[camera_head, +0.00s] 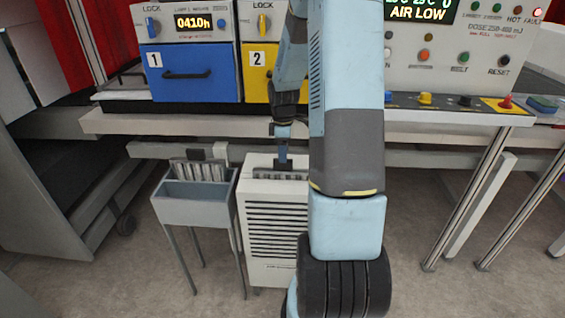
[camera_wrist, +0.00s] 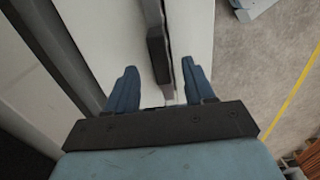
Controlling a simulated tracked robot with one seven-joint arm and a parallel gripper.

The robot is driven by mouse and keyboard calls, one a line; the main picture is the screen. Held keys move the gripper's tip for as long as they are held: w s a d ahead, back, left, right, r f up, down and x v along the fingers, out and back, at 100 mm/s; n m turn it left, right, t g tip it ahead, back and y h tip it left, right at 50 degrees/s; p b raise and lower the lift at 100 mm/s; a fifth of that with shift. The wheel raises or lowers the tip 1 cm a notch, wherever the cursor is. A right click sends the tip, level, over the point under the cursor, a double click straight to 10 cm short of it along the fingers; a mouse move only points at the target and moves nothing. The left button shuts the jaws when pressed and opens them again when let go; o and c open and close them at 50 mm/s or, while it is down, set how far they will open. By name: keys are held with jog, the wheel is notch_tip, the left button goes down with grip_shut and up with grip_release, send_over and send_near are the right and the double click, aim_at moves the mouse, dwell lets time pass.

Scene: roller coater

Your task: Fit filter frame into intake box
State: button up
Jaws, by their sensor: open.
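The intake box (camera_head: 275,240) is a white, louvred box standing under the bench in the head view. A grey pleated filter frame (camera_head: 272,174) shows in the slot at its top. How deep it sits I cannot tell. My gripper (camera_head: 283,164) points down just above this frame, partly hidden by my arm. In the wrist view my gripper (camera_wrist: 159,75) is open, its two blue fingers apart. A dark upright tab (camera_wrist: 158,55), apparently the frame's handle, lies between them. White box top (camera_wrist: 198,30) shows beside it.
A grey bin on legs (camera_head: 190,210) stands left of the box, with another pleated filter (camera_head: 200,170) upright at its back. The bench edge (camera_head: 190,124) runs above. Bench legs (camera_head: 465,210) stand at right; floor between is clear.

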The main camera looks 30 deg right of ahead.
notch_tip(320, 180, up, 5)
jog(key=s+a+r+m+t, duration=0.1)
jog(key=s+a+r+m, duration=0.25)
jog(key=a+r, duration=0.4)
jog(key=s+a+r+m+t, duration=0.1)
jog(key=s+a+r+m, duration=0.1)
jog(key=s+r, duration=0.3)
jog(key=s+a+r+m+t, duration=0.2)
jog(key=s+a+r, duration=0.3)
jog(key=s, duration=0.4)
jog(key=s+a+r+m+t, duration=0.1)
jog(key=s+a+r+m, duration=0.2)
jog(key=s, duration=0.5)
notch_tip(320, 180, up, 2)
jog(key=shift+a+r+m+t, duration=0.1)
jog(key=shift+a+m+t, duration=0.25)
jog(key=shift+a, duration=0.3)
jog(key=shift+s, duration=0.1)
jog(key=shift+c, duration=1)
